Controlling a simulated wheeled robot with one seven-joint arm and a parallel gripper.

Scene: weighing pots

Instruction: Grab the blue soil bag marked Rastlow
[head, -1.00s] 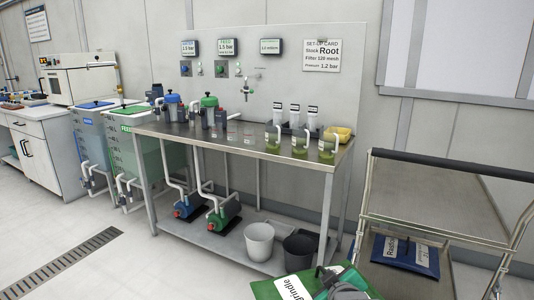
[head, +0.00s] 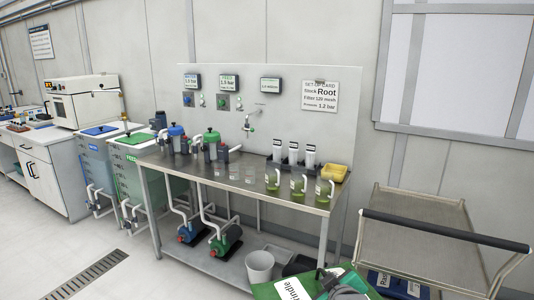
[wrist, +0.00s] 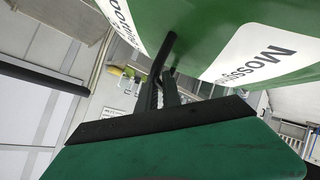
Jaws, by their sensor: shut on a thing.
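My gripper (head: 338,281) is shut on a green bag (head: 264,291) at the bottom of the head view. The bag's white label shows "...indle" there. In the wrist view the black fingers (wrist: 166,82) meet the green bag (wrist: 185,38), whose label reads "Mossg...". The blue bag (head: 402,286) lies on the lower level of the trolley, right of my gripper in the head view and apart from it. Only part of it shows, with the start "Ra" on its white label; the trolley's upper parts and the frame edge hide the rest.
The trolley (head: 415,226) has an empty upper shelf and a dark handle bar (head: 445,232) on the near side. The floor at left is clear.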

